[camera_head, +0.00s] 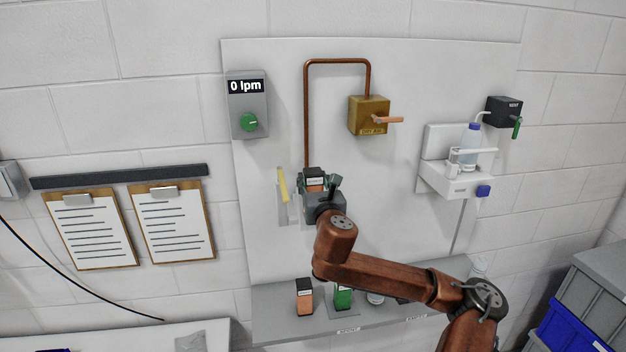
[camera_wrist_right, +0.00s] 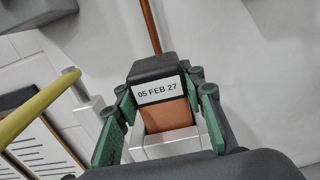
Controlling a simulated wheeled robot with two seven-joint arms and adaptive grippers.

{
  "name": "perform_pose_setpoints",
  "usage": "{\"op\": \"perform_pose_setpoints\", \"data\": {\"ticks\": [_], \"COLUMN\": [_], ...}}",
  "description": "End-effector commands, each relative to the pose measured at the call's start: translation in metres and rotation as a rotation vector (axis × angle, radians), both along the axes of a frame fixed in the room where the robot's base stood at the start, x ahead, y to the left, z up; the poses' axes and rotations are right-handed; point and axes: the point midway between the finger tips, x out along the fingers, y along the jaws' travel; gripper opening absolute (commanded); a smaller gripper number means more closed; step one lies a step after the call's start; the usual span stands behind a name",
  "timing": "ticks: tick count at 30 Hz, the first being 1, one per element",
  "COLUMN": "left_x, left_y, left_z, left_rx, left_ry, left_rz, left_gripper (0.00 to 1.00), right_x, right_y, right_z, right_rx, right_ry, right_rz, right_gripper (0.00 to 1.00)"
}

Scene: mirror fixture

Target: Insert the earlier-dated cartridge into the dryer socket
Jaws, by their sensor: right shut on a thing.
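My right gripper (camera_head: 318,182) is shut on an orange cartridge with a black cap (camera_wrist_right: 167,112), up against the wall panel. Its label reads 05 FEB 27 in the right wrist view, with green fingers on both sides. A pale square-edged block (camera_wrist_right: 166,146), seemingly the dryer socket, surrounds the cartridge's lower end; I cannot tell how deep it sits. A yellow lever (camera_head: 283,186) stands left of the gripper and also crosses the right wrist view (camera_wrist_right: 38,105). Another orange cartridge (camera_head: 304,299) stands on the shelf; its date is unreadable. My left gripper is not in view.
A green cartridge (camera_head: 343,298) stands on the grey shelf (camera_head: 275,322). A copper pipe (camera_head: 306,115) runs to a brass valve box (camera_head: 369,115). A meter (camera_head: 247,100) reads 0 lpm. A bottle holder (camera_head: 455,181) is at right; clipboards (camera_head: 90,230) hang at left.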

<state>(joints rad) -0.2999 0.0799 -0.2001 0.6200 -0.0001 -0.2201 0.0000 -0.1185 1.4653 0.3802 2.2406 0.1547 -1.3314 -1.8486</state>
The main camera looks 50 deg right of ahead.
Motion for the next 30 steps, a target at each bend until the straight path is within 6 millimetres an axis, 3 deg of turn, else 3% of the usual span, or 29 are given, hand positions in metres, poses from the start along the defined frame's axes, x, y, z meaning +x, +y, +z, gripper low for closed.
{"op": "perform_pose_setpoints", "data": {"ticks": [1,2,10,20,30], "left_x": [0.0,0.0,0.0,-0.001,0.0], "left_y": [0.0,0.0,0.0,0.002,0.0], "left_z": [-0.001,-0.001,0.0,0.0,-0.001], "left_rx": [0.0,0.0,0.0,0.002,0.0], "left_ry": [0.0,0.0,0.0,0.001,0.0], "left_rz": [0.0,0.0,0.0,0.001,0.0], "left_gripper": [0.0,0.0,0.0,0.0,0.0], "right_x": [0.0,0.0,0.0,-0.002,-0.04], "right_y": [0.0,0.0,0.0,0.002,0.034], "right_z": [-0.001,-0.001,-0.001,-0.002,-0.002], "right_rx": [-0.001,-0.001,-0.001,0.0,0.001], "right_ry": [-0.001,-0.001,-0.001,0.001,0.001], "right_rz": [0.0,0.0,0.0,0.001,0.002], "right_gripper": [0.07,0.37,0.56,0.57,0.57]}}
